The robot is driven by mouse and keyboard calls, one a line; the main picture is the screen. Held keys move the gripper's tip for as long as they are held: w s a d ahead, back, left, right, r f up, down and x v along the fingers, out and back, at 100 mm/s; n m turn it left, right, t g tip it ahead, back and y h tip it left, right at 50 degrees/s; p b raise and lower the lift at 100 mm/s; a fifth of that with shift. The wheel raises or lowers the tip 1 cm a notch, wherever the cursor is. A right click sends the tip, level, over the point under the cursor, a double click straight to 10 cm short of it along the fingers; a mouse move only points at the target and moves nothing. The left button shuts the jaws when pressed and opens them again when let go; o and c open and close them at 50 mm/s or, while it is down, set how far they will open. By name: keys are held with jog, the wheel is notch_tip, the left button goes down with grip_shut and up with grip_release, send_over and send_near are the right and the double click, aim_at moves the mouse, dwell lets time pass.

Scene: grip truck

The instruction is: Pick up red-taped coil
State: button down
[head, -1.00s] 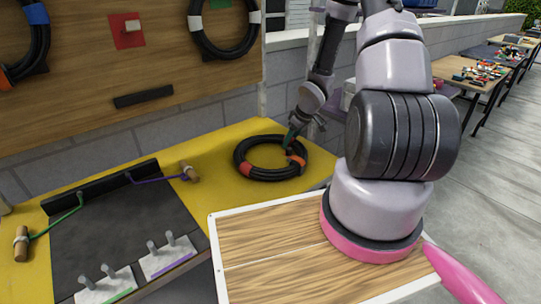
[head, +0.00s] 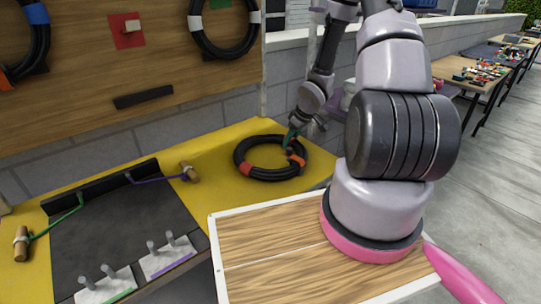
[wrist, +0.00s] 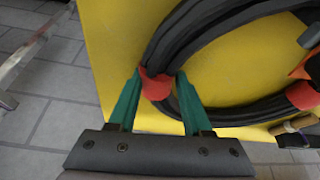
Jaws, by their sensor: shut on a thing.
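The black coil (head: 243,151) lies on the yellow table top, with red tape on its left side and orange-red tape on its right. My gripper (head: 290,150) reaches down to the coil's right side in the head view. In the wrist view, the green fingers of my gripper (wrist: 160,82) are on either side of the coil (wrist: 215,28) at a red tape band (wrist: 156,87), shut on it. The coil appears to rest on the table. Another red band (wrist: 302,96) shows at the right of the wrist view.
Wooden-handled tools (head: 190,172) with green and purple rods lie left of the coil, by a dark mat (head: 115,235) with pegged plates. A wooden board (head: 165,60) behind holds other black coils. My wood-topped base is in front.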

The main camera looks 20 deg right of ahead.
jog(key=shift+r, duration=0.1)
dwell(0.3)
jog(key=shift+r, duration=4.95)
